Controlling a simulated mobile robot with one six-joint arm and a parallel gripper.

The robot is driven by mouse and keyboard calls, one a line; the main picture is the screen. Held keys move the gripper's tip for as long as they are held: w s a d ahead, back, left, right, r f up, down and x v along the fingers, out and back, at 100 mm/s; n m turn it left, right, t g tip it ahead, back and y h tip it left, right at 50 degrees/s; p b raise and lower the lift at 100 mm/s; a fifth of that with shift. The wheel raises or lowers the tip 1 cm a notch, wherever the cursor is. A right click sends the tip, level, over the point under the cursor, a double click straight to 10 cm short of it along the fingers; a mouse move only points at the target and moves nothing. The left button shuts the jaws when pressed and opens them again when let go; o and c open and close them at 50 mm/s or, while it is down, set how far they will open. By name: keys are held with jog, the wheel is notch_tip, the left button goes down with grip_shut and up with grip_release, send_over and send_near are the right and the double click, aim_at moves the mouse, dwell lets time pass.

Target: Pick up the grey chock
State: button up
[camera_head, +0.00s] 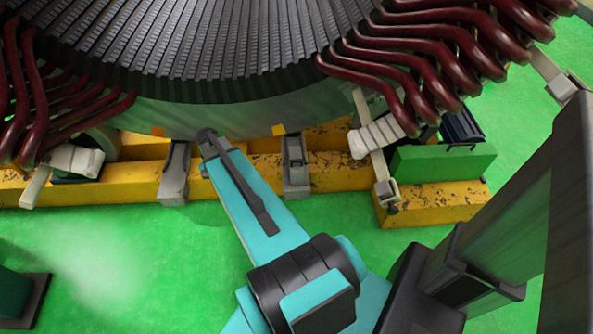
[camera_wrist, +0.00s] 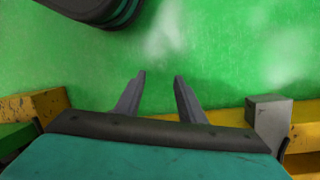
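Two grey chocks stand against the yellow beam in the head view, one at the left (camera_head: 174,174) and one nearer the middle (camera_head: 296,168). The end of my arm reaches over the beam between them, and my fingers are hidden there. In the wrist view my gripper (camera_wrist: 160,86) is open, with its two grey fingers apart and only green floor between them. A grey block, which looks like one of the chocks (camera_wrist: 269,114), stands to the right of the fingers at the yellow beam, apart from them. I cannot tell for certain which chock it is.
The yellow beam (camera_head: 340,178) runs under the large stator (camera_head: 200,40), with dark red coils (camera_head: 440,55) on both sides. A green block (camera_head: 443,163) sits at the beam's right end. Green floor (camera_head: 120,255) in front of the beam is mostly clear.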

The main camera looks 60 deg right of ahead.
jog(key=w+d+f+m+b, duration=0.1)
jog(key=d+m+b, duration=0.4)
jog(key=d, duration=0.4)
notch_tip(320, 180, up, 4)
jog(key=m+t+h+b, duration=0.1)
jog(key=m+t+b, duration=0.1)
jog(key=m+b, duration=1.1)
send_over(296, 160)
jog(key=b, duration=0.4)
jog(key=n, duration=0.3)
jog(key=shift+w+d+n, duration=0.15)
jog(key=shift+d+n, duration=0.05)
jog(key=shift+n, duration=0.1)
jog(key=shift+f+b, duration=1.6)
jog(key=shift+f, duration=2.75)
jog(key=shift+f+b, duration=1.7)
jog(key=shift+f, duration=0.9)
